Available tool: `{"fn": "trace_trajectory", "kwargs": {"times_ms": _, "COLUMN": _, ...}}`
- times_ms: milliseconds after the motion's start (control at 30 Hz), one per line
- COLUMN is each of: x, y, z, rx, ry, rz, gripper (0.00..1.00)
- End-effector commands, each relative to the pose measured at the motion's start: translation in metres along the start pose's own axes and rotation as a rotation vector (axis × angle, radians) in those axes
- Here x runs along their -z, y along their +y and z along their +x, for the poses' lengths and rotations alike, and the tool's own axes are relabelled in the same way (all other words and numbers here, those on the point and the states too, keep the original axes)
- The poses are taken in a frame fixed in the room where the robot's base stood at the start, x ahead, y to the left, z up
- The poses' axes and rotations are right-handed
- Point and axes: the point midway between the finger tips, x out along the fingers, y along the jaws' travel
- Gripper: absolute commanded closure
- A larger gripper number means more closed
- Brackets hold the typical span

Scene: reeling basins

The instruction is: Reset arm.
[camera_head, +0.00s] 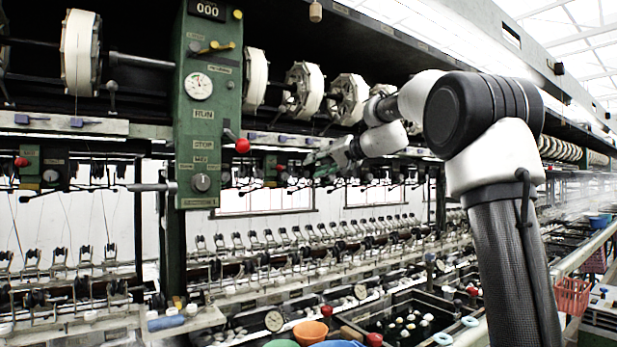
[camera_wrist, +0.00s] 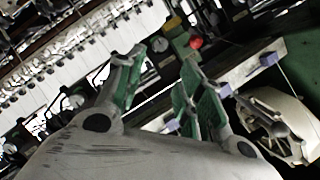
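My arm rises at the right of the head view and bends over toward the reeling machine. My gripper (camera_head: 322,158) is small in that view, in front of the machine's row of levers, below the white reels. In the wrist view my gripper (camera_wrist: 164,58) shows two green-padded fingers standing apart, with nothing held between them. The wrist picture is tilted. A red knob (camera_wrist: 196,43) shows beyond the right finger, and a white reel (camera_wrist: 283,122) lies to the right of it. I cannot tell how far the fingertips are from the machine parts.
A green control panel (camera_head: 209,105) with a gauge and a red-knobbed lever (camera_head: 242,146) stands left of my gripper. White reels (camera_head: 347,98) hang above. A red basket (camera_head: 572,296) hangs at right.

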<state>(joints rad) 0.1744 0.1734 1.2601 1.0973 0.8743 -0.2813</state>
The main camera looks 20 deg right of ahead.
Motion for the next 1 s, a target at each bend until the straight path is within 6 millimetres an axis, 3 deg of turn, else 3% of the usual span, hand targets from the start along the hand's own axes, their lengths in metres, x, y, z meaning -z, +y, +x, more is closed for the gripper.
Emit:
{"fn": "trace_trajectory", "kwargs": {"times_ms": 200, "x": -0.002, "y": 0.004, "z": -0.001, "rx": -0.014, "ry": -0.011, "rz": 0.022, "gripper": 0.63}}
{"fn": "trace_trajectory", "kwargs": {"times_ms": 267, "x": -0.013, "y": 0.021, "z": -0.001, "rx": -0.056, "ry": -0.041, "rz": 0.031, "gripper": 0.63}}
{"fn": "trace_trajectory", "kwargs": {"times_ms": 333, "x": -0.035, "y": 0.052, "z": 0.0, "rx": -0.122, "ry": -0.092, "rz": 0.051, "gripper": 0.63}}
{"fn": "trace_trajectory", "kwargs": {"times_ms": 433, "x": -0.086, "y": 0.101, "z": -0.021, "rx": -0.263, "ry": -0.199, "rz": 0.067, "gripper": 0.63}}
{"fn": "trace_trajectory", "kwargs": {"times_ms": 600, "x": -0.194, "y": 0.149, "z": -0.104, "rx": -0.506, "ry": -0.397, "rz": 0.022, "gripper": 0.63}}
{"fn": "trace_trajectory", "kwargs": {"times_ms": 800, "x": -0.312, "y": 0.18, "z": -0.222, "rx": -0.731, "ry": -0.591, "rz": -0.109, "gripper": 0.63}}
{"fn": "trace_trajectory", "kwargs": {"times_ms": 900, "x": -0.364, "y": 0.193, "z": -0.278, "rx": -0.811, "ry": -0.659, "rz": -0.201, "gripper": 0.63}}
{"fn": "trace_trajectory", "kwargs": {"times_ms": 1000, "x": -0.4, "y": 0.201, "z": -0.314, "rx": -0.846, "ry": -0.688, "rz": -0.282, "gripper": 0.63}}
